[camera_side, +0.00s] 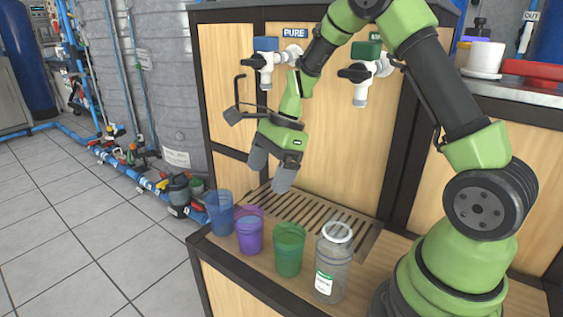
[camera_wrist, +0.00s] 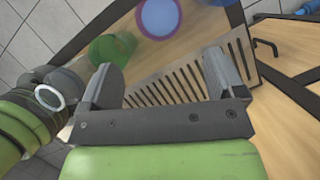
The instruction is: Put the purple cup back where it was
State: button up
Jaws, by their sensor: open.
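The purple cup (camera_side: 249,236) stands upright on the wooden counter in the side view, between a blue cup (camera_side: 219,213) and a green cup (camera_side: 289,252). In the wrist view the purple cup (camera_wrist: 160,17) shows from above at the top, beyond my fingertips. My gripper (camera_side: 271,172) is open and empty, fingers pointing down, above the slotted drain and higher than the cups. Its two fingers (camera_wrist: 164,75) stand wide apart in the wrist view with only counter and drain between them.
A clear jar (camera_side: 332,266) stands right of the green cup, near my base. The slotted drain (camera_side: 320,212) lies bare behind the cups. White and purple items (camera_side: 485,57) sit on the right ledge.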

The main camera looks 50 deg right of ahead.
jog(key=s+a+r+n+t+h, duration=0.1)
jog(key=s+a+r+n, duration=0.1)
jog(key=s+r+n, duration=0.3)
jog(key=s+a+r+n+t, duration=0.1)
jog(key=s+a+r+n, duration=0.1)
jog(key=r+n, duration=0.35)
jog(key=s+a+r+n+t, duration=0.1)
jog(key=s+r+n, duration=0.1)
jog(key=s+n, duration=0.2)
jog(key=s+a+r+n+t+h, duration=0.1)
jog(key=s+r+n+t, duration=0.1)
jog(key=s, duration=0.5)
jog(key=shift+s+a+r+n, duration=0.25)
jog(key=shift+s+r+n, duration=0.15)
jog(key=shift+r+n, duration=0.45)
jog(key=shift+f, duration=0.15)
